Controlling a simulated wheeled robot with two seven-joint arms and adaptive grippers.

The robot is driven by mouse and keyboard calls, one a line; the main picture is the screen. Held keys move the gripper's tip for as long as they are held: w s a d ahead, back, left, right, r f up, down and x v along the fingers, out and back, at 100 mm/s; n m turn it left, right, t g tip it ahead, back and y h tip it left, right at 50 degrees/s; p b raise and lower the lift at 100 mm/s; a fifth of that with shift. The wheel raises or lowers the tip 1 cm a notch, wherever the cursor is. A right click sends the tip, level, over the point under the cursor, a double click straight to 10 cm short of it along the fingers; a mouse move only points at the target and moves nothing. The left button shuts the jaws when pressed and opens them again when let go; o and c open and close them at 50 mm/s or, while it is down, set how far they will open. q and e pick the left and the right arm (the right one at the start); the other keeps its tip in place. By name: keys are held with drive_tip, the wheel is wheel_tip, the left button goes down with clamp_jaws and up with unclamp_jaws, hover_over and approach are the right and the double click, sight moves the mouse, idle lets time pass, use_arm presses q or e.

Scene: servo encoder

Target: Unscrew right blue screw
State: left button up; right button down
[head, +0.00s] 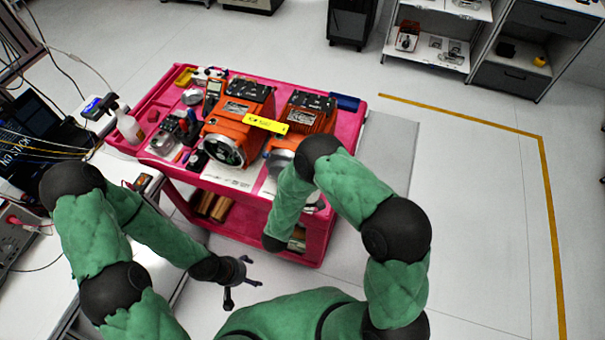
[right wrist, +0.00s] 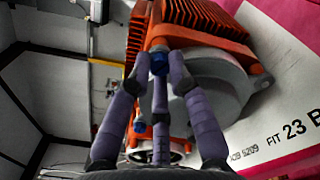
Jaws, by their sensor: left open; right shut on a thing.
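Two orange motors stand on the pink cart, a left one (head: 235,125) and a right one (head: 303,115). In the right wrist view the right motor (right wrist: 192,22) shows its orange ribs and a grey round end cover (right wrist: 215,80). One blue screw (right wrist: 158,64) sits at the cover's edge, between the fingertips of my right gripper (right wrist: 157,72), which is shut on it. A second blue screw (right wrist: 139,126) shows lower down, apart from the fingertips. In the head view my right arm hides the right gripper. My left gripper (head: 240,282) is open and empty, below the cart's near side.
A bench with a bottle (head: 130,128) and cables stands at left. The floor at right is clear.

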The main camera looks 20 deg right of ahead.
drive_tip(key=c, duration=1.4)
unclamp_jaws()
drive_tip(key=shift+w+r, duration=0.15)
drive_tip(key=shift+w, duration=0.05)
drive_tip(key=shift+d, duration=0.1)
drive_tip(key=shift+s, duration=0.1)
drive_tip(key=v, duration=1.1)
drive_tip(key=shift+s+a, duration=0.25)
drive_tip(key=shift+a, duration=0.05)
